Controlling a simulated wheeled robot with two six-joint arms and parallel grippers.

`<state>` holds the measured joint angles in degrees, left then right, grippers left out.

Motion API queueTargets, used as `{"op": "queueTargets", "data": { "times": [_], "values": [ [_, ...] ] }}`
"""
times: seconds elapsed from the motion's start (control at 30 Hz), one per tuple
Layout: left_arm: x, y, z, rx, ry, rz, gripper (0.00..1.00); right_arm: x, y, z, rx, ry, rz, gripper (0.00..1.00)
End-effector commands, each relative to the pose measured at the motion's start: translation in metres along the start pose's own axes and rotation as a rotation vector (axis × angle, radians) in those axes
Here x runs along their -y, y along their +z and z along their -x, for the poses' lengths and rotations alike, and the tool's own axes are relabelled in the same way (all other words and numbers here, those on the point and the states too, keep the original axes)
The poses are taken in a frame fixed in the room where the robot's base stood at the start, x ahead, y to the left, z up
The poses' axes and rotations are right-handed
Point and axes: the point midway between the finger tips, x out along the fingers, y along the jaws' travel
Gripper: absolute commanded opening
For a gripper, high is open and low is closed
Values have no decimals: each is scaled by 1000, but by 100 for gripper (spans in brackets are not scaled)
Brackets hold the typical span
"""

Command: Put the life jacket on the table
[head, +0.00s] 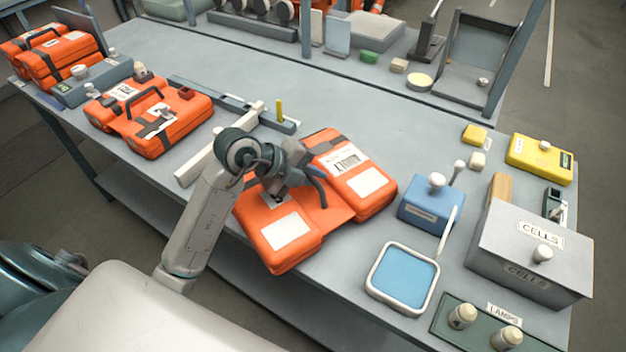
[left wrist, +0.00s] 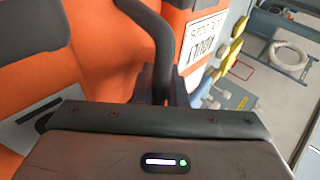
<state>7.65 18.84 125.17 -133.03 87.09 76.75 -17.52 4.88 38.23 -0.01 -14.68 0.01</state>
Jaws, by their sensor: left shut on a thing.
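An orange life jacket (head: 354,184) with dark straps and white labels is at the front middle of the grey table (head: 400,126). Its lower left part reaches over the table's front edge. My left gripper (head: 312,180) is above its middle, shut on its dark handle. In the left wrist view the handle (left wrist: 160,45) rises between the jaws, with the orange jacket (left wrist: 103,40) behind it. I cannot tell whether the jacket's underside touches the table. Another orange life jacket (head: 183,123) lies to the left. My right gripper is not in view.
More orange packs (head: 65,62) are stacked at the far left. Right of the held jacket stand a blue box (head: 428,209), a blue tray with a pale rim (head: 372,279) and a grey CELLS box (head: 500,244).

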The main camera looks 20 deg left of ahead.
Motion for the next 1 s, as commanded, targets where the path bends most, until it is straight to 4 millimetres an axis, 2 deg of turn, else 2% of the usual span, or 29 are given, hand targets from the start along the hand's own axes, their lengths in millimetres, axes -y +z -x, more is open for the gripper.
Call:
{"op": "queueTargets", "data": {
  "times": [0.23, 0.27, 0.37, 0.73, 1.0],
  "values": [
    [-1, 0, -1, 0, -1, 0, 0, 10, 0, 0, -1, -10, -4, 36],
    [-1, 0, -1, 0, 1, 1, 16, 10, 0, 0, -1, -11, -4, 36],
    [-1, 0, -1, 0, 1, 0, 34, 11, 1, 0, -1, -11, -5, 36],
    [-1, 0, 3, 0, 5, 0, 34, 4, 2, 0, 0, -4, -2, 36],
    [-1, 1, 34, 4, 5, -4, 34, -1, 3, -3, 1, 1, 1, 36]
  ]
}}
